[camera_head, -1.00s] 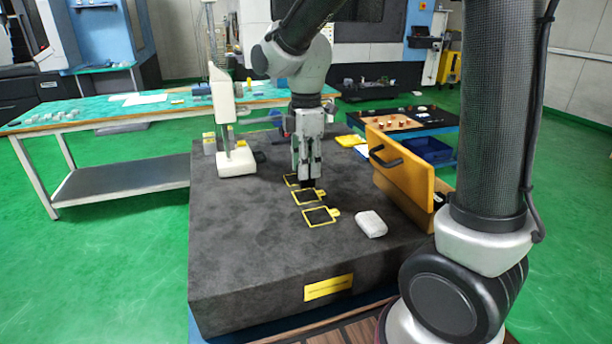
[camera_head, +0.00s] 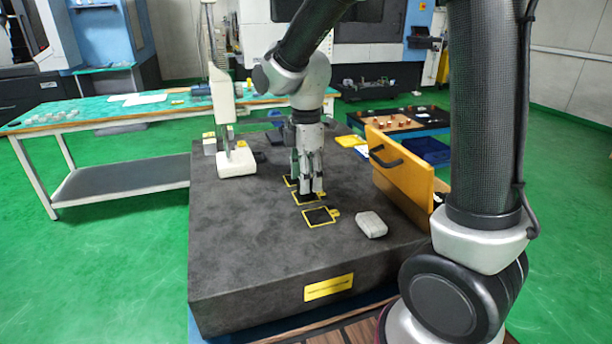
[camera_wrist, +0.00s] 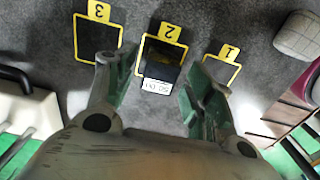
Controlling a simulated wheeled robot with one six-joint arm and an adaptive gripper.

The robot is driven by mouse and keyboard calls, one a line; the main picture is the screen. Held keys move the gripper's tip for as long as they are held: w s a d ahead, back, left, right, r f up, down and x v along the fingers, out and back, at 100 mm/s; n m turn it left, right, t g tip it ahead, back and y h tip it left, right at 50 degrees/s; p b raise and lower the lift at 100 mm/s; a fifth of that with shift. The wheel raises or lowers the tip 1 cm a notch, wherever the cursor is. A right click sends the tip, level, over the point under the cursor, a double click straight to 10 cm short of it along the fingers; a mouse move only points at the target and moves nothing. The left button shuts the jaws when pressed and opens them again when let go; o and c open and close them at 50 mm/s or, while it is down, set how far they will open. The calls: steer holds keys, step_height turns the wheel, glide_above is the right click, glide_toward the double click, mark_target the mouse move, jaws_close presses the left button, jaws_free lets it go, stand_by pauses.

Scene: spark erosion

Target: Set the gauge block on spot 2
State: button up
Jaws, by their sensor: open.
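The gauge block (camera_wrist: 160,72), a small dark block with a white printed label, stands within the yellow outline of spot 2 (camera_wrist: 180,43) in the wrist view. Its labelled end appears to reach the outline's near edge. My gripper (camera_wrist: 156,64) is open, with one finger on each side of the block and visible gaps. In the head view my gripper (camera_head: 307,190) is low over the middle outline, and the block there is mostly hidden by the fingers. Spot 1 (camera_wrist: 235,68) and spot 3 (camera_wrist: 77,38) look empty.
The spots lie on a dark granite plate (camera_head: 245,255). A pale rounded object (camera_head: 371,224) lies right of the front spot. The plate's front left is clear.

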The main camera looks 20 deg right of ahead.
step_height(320, 180, up, 12)
steer(key=shift+r, duration=0.15)
stand_by(0.3)
stand_by(0.4)
